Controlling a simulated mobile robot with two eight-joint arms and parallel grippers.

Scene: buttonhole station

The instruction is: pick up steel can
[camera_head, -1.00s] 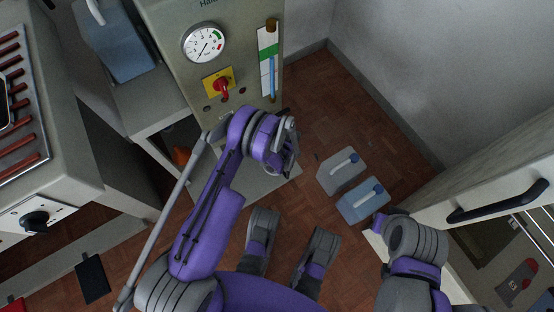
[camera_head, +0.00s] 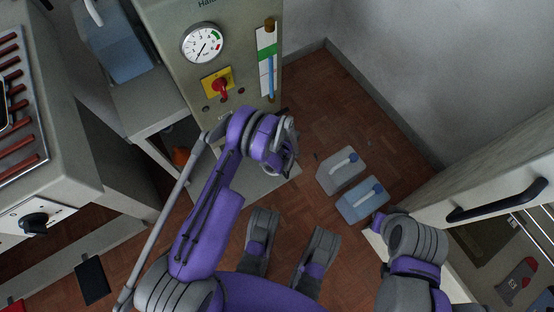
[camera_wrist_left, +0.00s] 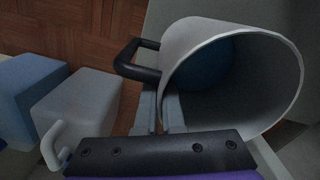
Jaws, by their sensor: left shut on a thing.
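The steel can (camera_wrist_left: 187,45), a pale grey open cylinder with a black side handle (camera_wrist_left: 130,62), fills the right of the left wrist view. Its mouth faces the camera at a tilt, and its inside is dark with a bluish patch. My left gripper (camera_wrist_left: 161,112) is shut at the can's near wall, beside the handle; the exact contact is partly hidden. In the head view my left wrist and gripper (camera_head: 291,150) are in front of the gauge cabinet, and the can cannot be made out there. My right arm shows at lower right, but its gripper is out of view.
A grey jug (camera_head: 339,172) and a blue jug (camera_head: 360,201) stand on the floor right of my left gripper. The gauge cabinet (camera_head: 165,20) with a red switch (camera_head: 220,88) stands behind. A white unit with a black handle (camera_head: 497,203) is at right.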

